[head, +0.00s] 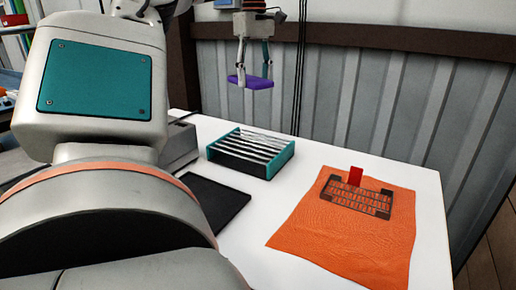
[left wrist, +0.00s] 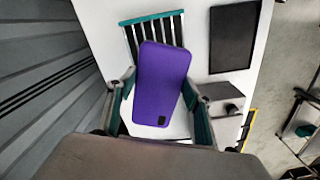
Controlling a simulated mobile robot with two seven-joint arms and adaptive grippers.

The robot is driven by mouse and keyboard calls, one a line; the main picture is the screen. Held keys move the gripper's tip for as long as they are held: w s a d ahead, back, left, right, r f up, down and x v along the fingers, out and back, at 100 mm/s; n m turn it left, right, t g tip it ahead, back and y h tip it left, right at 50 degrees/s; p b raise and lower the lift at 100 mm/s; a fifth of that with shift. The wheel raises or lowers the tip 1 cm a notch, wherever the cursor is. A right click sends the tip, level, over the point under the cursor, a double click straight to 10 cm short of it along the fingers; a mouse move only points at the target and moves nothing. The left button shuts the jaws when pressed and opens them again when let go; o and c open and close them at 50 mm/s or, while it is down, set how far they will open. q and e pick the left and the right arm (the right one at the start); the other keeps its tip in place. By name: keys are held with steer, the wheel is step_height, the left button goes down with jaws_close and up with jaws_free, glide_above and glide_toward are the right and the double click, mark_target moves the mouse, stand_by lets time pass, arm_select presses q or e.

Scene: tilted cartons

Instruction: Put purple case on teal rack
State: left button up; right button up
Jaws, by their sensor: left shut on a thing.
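The purple case (head: 250,82) is a flat, rounded slab with a small dark patch near one end. My left gripper (head: 250,76) is shut on it and holds it in the air, well above the table. In the left wrist view the case (left wrist: 160,85) sits between the two fingers of the left gripper (left wrist: 158,105). The teal rack (head: 250,152), with several pale slats between teal and dark sides, stands on the white table. In the left wrist view the rack (left wrist: 152,20) is partly hidden behind the case. My right gripper is not in view.
A black flat tray or mat (head: 215,200) lies in front of the rack. An orange cloth (head: 300,235) at the right bears a dark brown grid-like holder (head: 358,197) and a red block (head: 355,176). A grey box (head: 178,146) stands left of the rack. A ribbed wall (head: 400,105) rises behind the white table (head: 320,152).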

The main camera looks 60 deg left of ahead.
mark_target(256, 146)
arm_select(q)
steer(key=shift+w+d+f, duration=0.15)
steer(key=shift+f, duration=0.35)
step_height(256, 146, down, 19)
steer(key=b, duration=0.3)
steer(key=shift+r, duration=0.1)
steer(key=o, duration=1)
steer(key=shift+c, duration=0.2)
step_height(256, 146, up, 12)
steer(key=p, duration=0.1)
